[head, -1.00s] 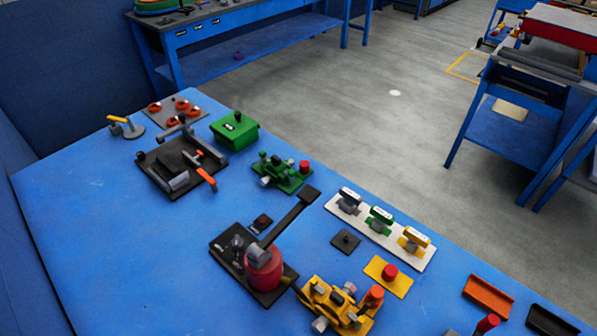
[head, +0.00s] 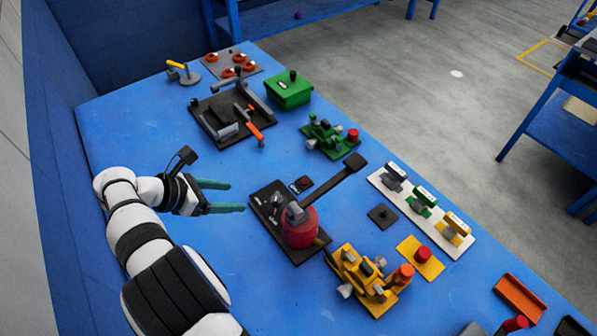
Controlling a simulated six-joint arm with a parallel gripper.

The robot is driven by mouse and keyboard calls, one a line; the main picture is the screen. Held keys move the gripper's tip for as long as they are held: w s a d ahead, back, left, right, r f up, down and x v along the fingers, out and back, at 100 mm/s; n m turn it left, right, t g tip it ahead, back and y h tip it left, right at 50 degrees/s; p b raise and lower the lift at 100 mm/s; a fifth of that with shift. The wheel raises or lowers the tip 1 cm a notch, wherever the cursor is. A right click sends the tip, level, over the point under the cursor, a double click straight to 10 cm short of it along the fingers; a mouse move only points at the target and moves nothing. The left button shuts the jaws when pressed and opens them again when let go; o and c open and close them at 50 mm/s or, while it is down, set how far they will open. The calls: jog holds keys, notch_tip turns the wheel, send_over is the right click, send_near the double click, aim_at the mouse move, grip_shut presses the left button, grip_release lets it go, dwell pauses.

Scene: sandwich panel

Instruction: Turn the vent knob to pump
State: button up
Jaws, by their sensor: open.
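A black base plate (head: 260,205) carries a red cylinder (head: 300,232) with a grey head and a long black lever (head: 335,187) reaching up to the right. A small dark knob (head: 277,201) with pale marks beside it stands on the plate left of the cylinder; it looks like the vent knob, but its labels and pointer are too small to read. My gripper (head: 237,196) is open and empty, its two green fingers pointing right toward the plate. Its tips are left of the plate and apart from it; their height is hard to tell.
A black fixture (head: 205,112) with an orange-handled lever and a green box (head: 289,92) stand farther back. A green clamp device (head: 328,138) and a yellow one (head: 360,275) flank the red cylinder. A white strip (head: 440,228) with several switches lies right.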

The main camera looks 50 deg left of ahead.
aim_at(274, 199)
jog(key=x, duration=1.5)
jog(key=shift+w, duration=0.1)
grip_shut()
